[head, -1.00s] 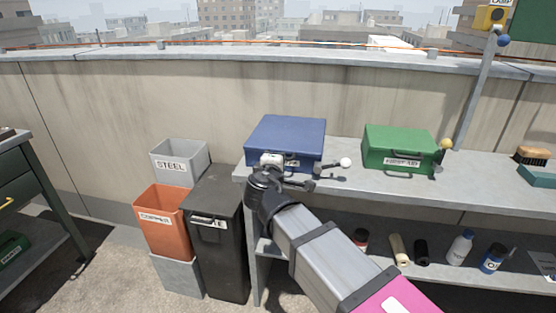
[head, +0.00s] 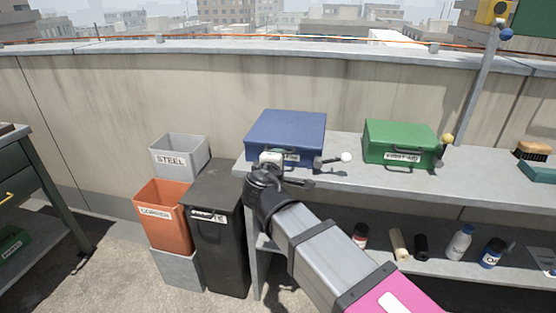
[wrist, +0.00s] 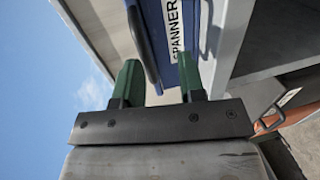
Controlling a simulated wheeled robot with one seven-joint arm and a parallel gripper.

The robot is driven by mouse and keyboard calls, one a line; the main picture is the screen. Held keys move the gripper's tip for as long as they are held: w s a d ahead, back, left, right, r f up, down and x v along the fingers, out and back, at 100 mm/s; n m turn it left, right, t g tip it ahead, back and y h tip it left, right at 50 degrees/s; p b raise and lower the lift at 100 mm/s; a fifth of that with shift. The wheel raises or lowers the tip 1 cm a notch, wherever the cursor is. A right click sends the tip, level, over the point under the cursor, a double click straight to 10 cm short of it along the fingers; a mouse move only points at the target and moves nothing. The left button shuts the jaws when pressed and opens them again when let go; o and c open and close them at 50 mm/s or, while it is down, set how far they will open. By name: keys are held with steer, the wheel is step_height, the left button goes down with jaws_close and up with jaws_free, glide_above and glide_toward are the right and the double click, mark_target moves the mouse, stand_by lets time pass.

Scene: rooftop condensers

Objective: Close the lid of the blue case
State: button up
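The blue case (head: 287,133) sits at the left end of the grey shelf. Its lid looks down flat, with no gap visible in the head view. My gripper (wrist: 160,84) is at the case's front face, beside its label. In the wrist view its two green fingers are apart with nothing between them. The front of the blue case (wrist: 188,72), with a "SPANNER" label and a dark handle, lies just beyond the fingertips. I cannot tell whether the fingers touch it. My wrist hides part of the case's front in the head view.
A green first aid case (head: 400,138) stands to the right on the grey shelf (head: 345,178). A black bin (head: 217,240), a copper bin (head: 165,222) and a steel bin (head: 182,152) stand left. Bottles and rolls lie on the lower shelf. A concrete wall is behind.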

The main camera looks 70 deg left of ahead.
steer(key=v, duration=0.9)
steer(key=shift+s+d, duration=0.2)
steer(key=shift+d, duration=0.05)
steer(key=shift+r, duration=0.1)
